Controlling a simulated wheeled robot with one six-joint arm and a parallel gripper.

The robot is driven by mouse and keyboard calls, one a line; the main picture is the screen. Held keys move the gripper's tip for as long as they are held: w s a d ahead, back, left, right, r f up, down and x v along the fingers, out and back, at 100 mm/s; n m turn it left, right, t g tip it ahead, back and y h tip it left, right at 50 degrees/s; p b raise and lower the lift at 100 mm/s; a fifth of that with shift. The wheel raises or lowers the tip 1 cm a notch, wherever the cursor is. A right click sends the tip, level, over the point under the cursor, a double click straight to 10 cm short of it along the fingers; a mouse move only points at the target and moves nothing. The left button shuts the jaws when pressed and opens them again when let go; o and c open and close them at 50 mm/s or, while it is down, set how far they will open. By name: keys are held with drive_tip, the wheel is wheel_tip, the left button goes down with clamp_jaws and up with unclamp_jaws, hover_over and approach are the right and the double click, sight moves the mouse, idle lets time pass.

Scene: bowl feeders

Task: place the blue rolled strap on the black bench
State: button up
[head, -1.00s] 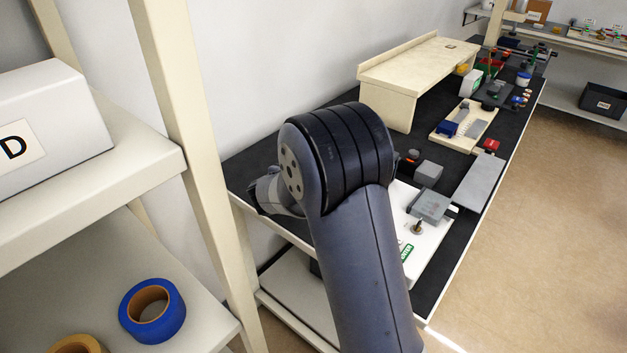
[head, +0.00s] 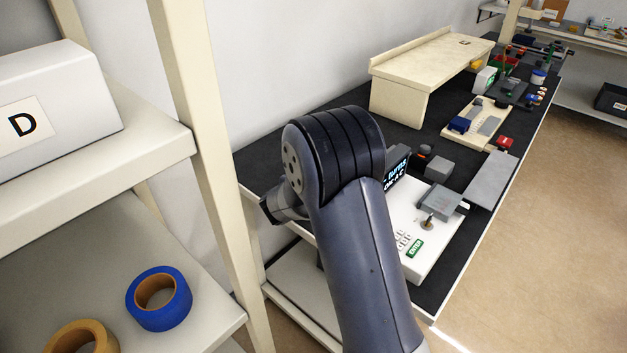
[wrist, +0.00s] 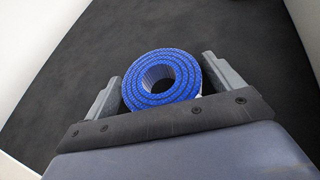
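The blue rolled strap (wrist: 188,72) shows in the wrist view as a ribbed coil with a round hole. It sits between the two grey fingers of my gripper (wrist: 162,68), which appear to touch it on both sides. Dark bench surface lies behind it in that view; I cannot tell whether the strap touches it. The black bench (head: 320,142) runs from the middle to the far right in the head view. My arm crosses in front of its near end and hides the gripper and strap there.
A white panel with an ENTER key (head: 425,262) lies on the bench beside my arm. A wooden riser (head: 425,65) and several small parts stand farther along. A cream shelf (head: 60,235) at left holds a blue tape roll (head: 172,312) and a white box marked D (head: 65,70).

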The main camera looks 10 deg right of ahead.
drive_tip(key=shift+o, duration=0.7)
drive_tip(key=shift+r, duration=0.25)
drive_tip(key=v, duration=0.7)
drive_tip(key=shift+s+a, duration=0.1)
drive_tip(key=shift+s, duration=0.1)
